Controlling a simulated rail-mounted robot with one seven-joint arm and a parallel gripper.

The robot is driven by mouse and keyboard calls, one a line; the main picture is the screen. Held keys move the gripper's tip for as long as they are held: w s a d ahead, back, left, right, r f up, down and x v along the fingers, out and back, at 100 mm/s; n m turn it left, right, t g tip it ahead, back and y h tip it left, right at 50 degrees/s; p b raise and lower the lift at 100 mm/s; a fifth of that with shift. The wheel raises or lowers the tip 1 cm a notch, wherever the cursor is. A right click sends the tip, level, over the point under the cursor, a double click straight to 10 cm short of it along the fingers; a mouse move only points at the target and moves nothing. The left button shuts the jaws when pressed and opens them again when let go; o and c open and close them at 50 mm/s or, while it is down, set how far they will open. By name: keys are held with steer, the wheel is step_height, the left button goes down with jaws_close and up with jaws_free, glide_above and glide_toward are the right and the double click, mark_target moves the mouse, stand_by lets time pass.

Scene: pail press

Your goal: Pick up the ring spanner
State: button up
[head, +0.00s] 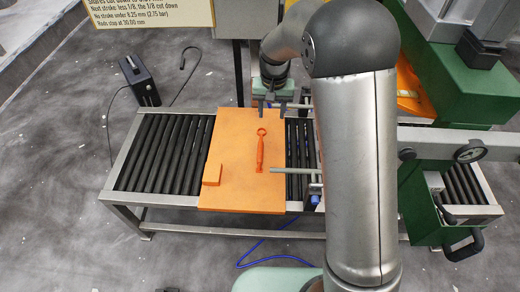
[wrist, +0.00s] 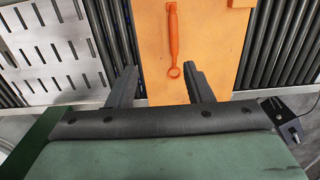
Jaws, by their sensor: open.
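The ring spanner (head: 261,150) is orange and lies lengthwise on an orange board (head: 232,150), its ring end toward my gripper. In the wrist view the spanner (wrist: 173,38) shows with its ring just beyond the fingertips and between their lines. My gripper (head: 272,105) is open and empty, at the far edge of the board; its two dark fingers (wrist: 160,78) are spread in the wrist view. No contact with the spanner shows. The gap in height between fingers and board is hard to tell.
The board rests on a roller conveyor (head: 165,150). A small orange block (head: 212,174) stands on it, and a grey rod (head: 295,170) reaches over its right edge. A green press (head: 440,90) stands at right. A black box (head: 140,80) with a cable is behind left.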

steer(key=b, duration=0.2)
glide_above(260, 148)
step_height(260, 148, down, 7)
step_height(260, 148, down, 11)
steer(key=shift+s+d+r+b, duration=0.1)
steer(key=shift+s+d+b, duration=0.05)
steer(key=shift+b, duration=0.6)
steer(key=shift+f+b, duration=0.75)
steer(key=shift+f, duration=2.4)
jaws_close()
